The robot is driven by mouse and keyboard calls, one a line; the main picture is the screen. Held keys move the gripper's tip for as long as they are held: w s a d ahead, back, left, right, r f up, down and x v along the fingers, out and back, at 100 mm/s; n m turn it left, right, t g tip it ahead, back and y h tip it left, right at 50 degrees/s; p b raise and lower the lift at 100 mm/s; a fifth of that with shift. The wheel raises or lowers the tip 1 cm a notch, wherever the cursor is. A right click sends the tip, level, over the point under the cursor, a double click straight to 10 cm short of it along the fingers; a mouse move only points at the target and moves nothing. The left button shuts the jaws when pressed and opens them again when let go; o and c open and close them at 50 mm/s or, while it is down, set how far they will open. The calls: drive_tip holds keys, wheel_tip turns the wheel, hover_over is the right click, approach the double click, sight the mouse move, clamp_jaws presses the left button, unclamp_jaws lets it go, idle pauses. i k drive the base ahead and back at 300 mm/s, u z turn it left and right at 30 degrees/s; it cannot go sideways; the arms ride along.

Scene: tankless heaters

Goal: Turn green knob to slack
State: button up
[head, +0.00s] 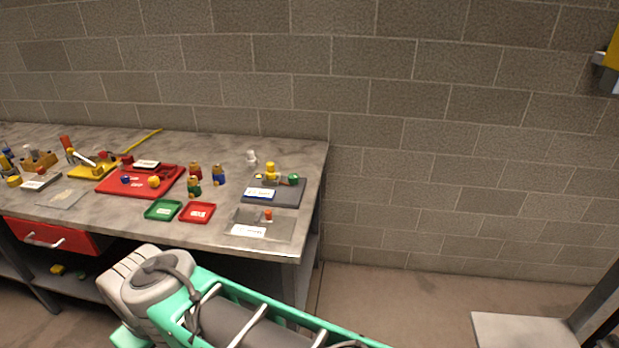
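A small green knob (293,179) sits at the right end of a dark grey board (288,197) on the workbench. A yellow part (270,172) stands to the left of the knob on the same board. A white and blue label (260,193) lies at the board's front left; its writing is too small to read. The knob's setting cannot be made out. My teal and grey arm crosses the bottom of the head view, in front of the bench. My gripper's fingers are not seen.
The grey workbench (120,215) stands against a block wall. In front of the dark board lies a grey plate with an orange knob (268,214). To the left are a green tray (163,210), small red tray (198,212), large red tray (115,186) and several coloured figures.

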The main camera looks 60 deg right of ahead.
sight(293, 179)
drive_tip(key=z, duration=1.5)
drive_tip(key=i, duration=1)
